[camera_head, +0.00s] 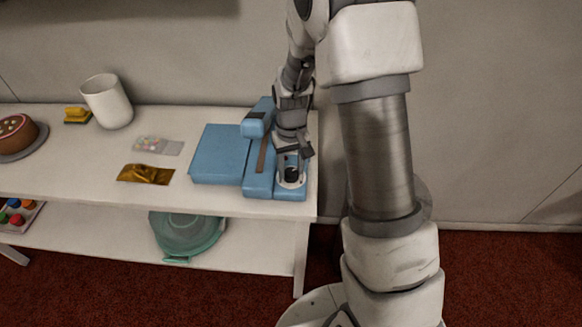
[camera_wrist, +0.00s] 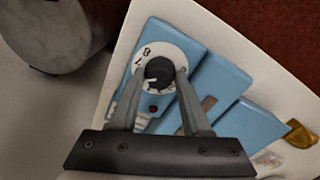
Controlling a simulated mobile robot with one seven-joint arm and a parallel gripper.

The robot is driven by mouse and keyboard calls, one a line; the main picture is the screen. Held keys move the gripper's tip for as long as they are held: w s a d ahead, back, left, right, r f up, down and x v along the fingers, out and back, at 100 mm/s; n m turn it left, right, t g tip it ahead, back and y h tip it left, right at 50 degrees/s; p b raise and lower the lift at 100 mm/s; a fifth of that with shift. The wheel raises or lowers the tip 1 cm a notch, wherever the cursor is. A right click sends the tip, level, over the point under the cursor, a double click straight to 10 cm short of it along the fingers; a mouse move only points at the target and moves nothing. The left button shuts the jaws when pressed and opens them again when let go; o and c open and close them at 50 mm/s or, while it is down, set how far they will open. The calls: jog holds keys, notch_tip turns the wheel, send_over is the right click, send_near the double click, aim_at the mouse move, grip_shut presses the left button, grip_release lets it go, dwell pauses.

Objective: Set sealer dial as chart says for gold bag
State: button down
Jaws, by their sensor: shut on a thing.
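The blue sealer (camera_head: 221,154) stands at the right end of the white table. Its black dial knob (camera_wrist: 159,72) sits on a white round plate with dark marks, near the sealer's front right; in the head view the dial (camera_head: 292,174) is right below my fingers. My gripper (camera_head: 292,160) points down at the dial. In the wrist view my gripper (camera_wrist: 160,80) has its two fingers on either side of the knob, shut on it.
A clear bag with coloured bits (camera_head: 158,145) lies behind the gold bag. A white cup (camera_head: 107,101), a yellow sponge-like block (camera_head: 77,115) and a brown cake on a turntable (camera_head: 17,134) stand further left. A green-lidded container (camera_head: 187,236) is on the shelf below. I see no readable chart.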

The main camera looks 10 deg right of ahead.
aim_at(291, 171)
dwell(0.4)
jog(key=shift+c, duration=1.8)
grip_release()
jog(key=shift+r, duration=0.15)
notch_tip(291, 171, up, 17)
jog(key=p, duration=0.2)
jog(key=shift+p, duration=0.3)
jog(key=shift+r, duration=0.15)
jog(key=s+r+t+p, duration=0.1)
jog(key=s+r+t, duration=0.1)
jog(key=s+r, duration=0.5)
jog(key=s+r+t+p, duration=0.2)
jog(key=s+r, duration=0.4)
jog(key=s, duration=0.7)
jog(key=shift+s+d+r+m+t, duration=0.35)
jog(key=shift+r+m+t, duration=0.05)
jog(key=shift+t, duration=0.4)
